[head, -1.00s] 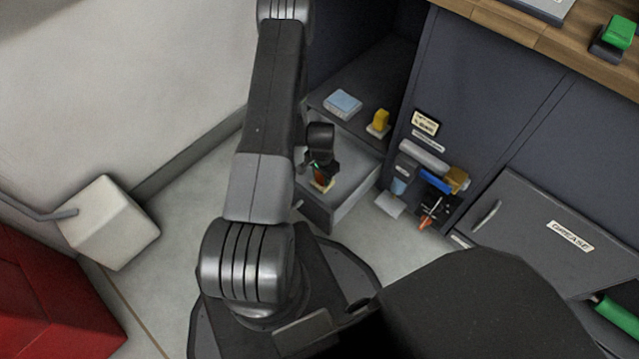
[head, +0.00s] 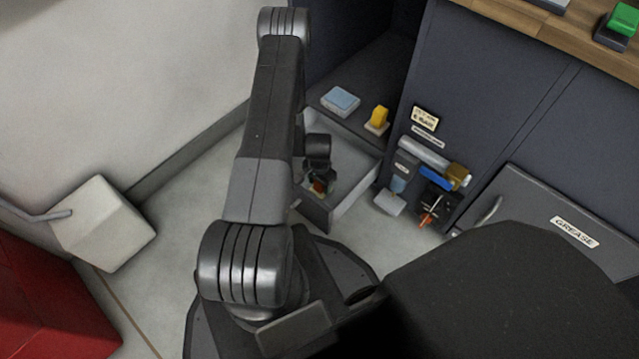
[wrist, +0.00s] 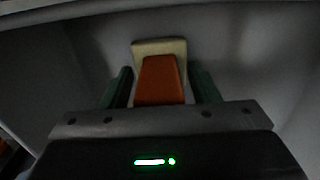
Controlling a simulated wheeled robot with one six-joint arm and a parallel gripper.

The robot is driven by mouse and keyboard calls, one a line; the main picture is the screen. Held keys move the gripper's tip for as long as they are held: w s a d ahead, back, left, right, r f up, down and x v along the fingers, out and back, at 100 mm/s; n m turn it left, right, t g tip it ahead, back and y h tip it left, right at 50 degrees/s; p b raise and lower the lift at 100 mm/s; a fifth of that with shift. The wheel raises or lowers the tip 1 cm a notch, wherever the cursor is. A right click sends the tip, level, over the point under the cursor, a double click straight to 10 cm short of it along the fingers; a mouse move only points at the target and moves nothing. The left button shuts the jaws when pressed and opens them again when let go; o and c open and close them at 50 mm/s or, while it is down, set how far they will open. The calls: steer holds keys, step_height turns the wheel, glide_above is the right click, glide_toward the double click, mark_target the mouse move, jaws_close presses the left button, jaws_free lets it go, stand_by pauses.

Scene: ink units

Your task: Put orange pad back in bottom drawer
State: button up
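The orange pad (wrist: 160,82) has an orange grip on a cream base and shows in the wrist view between the two green fingers of my gripper (wrist: 160,88). A narrow dark gap shows on each side of the grip, so the fingers appear open around it. In the head view my gripper (head: 319,178) is down inside the open bottom drawer (head: 356,192). A small orange part of the pad shows just below the gripper; the rest is hidden. I cannot tell whether the base touches the drawer floor.
A light blue pad (head: 341,101) and a yellow-handled pad (head: 378,118) rest on the shelf above the drawer. Tools and holders (head: 428,177) hang on the cabinet face to the right. A closed drawer marked GREASE (head: 550,215) is further right.

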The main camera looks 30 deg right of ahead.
steer(key=shift+r, duration=0.15)
step_height(320, 180, up, 12)
steer(key=p, duration=0.4)
